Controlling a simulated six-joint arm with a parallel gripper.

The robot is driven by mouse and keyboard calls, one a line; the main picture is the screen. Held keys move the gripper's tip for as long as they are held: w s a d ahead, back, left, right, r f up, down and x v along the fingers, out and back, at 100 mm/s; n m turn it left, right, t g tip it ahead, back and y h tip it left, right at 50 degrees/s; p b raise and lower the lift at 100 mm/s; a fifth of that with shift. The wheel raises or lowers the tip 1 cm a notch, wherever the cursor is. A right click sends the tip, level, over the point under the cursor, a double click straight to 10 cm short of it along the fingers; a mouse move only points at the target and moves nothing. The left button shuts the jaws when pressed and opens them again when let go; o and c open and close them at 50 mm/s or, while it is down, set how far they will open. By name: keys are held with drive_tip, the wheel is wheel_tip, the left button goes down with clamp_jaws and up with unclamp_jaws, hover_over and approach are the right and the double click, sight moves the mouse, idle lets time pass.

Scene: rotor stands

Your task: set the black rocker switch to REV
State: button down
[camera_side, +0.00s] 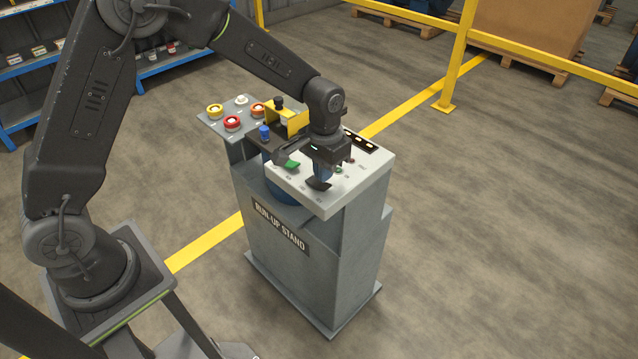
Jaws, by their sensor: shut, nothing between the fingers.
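The black rocker switch (318,185) sits near the front edge of the pale panel (331,204) on top of the run-up stand. It looks tilted, but its marking is too small to read, so I cannot tell its position. My gripper (321,175) points down just above the rocker, shut and empty. Its tips hide part of the rocker's far side, and I cannot tell whether they touch it.
Behind and left are a blue knob (264,132), a yellow guard (297,123), and red (232,123) and yellow (215,111) round buttons. A dark strip (361,142) lies at the panel's back right. Yellow rails (455,60) stand farther back. Floor right of the stand is clear.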

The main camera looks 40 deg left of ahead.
sight(324, 186)
drive_tip(key=shift+f, duration=1.3)
idle(0.5)
drive_tip(key=shift+r, duration=3.55)
drive_tip(key=shift+s+r, duration=0.1)
drive_tip(key=shift+r, duration=0.15)
drive_tip(key=s+a+r+t, duration=0.3)
drive_tip(key=s+r, duration=0.8)
drive_tip(key=r, duration=0.2)
drive_tip(key=s+a+r+t, duration=0.1)
drive_tip(key=s+t, duration=0.1)
drive_tip(key=s, duration=1)
drive_tip(key=shift+s+a+r+t, duration=0.25)
drive_tip(key=shift+s+a+t, duration=0.05)
drive_tip(key=shift+s+a, duration=0.05)
